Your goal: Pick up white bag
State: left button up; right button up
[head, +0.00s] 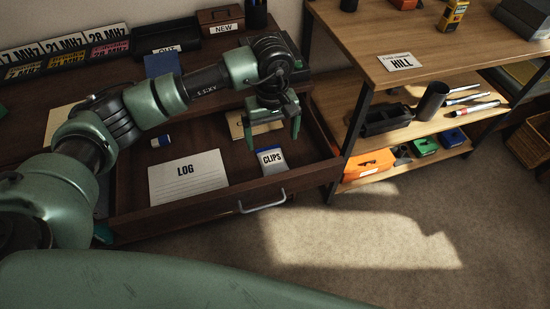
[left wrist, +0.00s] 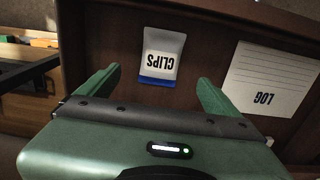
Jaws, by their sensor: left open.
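The white bag (head: 272,160), marked CLIPS with a blue band at its top edge, lies in the open drawer near its front right corner. In the left wrist view the white bag (left wrist: 162,54) shows upside down, beyond and between the fingers. My left gripper (head: 282,134) is open and empty above the drawer, just behind and above the bag. In the left wrist view the two green fingers of the left gripper (left wrist: 157,85) stand wide apart and do not touch the bag. My right gripper is not in view.
A white LOG sheet (head: 186,177) lies left of the bag in the drawer. The drawer front with a metal handle (head: 263,203) borders the bag. A tan item (head: 262,124) lies behind the gripper. A shelf unit (head: 358,120) stands close on the right.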

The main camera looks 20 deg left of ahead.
aim_at(272, 159)
pick_arm(q)
jog(key=shift+w+f, duration=0.15)
jog(key=shift+f, duration=0.45)
jog(key=shift+w+f, duration=0.15)
jog(key=shift+f, duration=0.4)
jog(key=f, duration=0.1)
jog(key=f+p, duration=0.1)
jog(key=f, duration=0.1)
jog(key=s+f, duration=0.1)
jog(key=f, duration=0.1)
jog(key=shift+f+p, duration=0.15)
jog(key=shift+p, duration=0.2)
jog(key=shift+w+f, duration=0.1)
jog(key=shift+f, duration=0.25)
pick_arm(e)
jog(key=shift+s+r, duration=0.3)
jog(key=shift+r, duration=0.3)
pick_arm(q)
jog(key=shift+c, duration=0.3)
jog(key=c, duration=1.4)
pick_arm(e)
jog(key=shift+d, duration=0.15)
pick_arm(q)
jog(key=shift+r, duration=0.1)
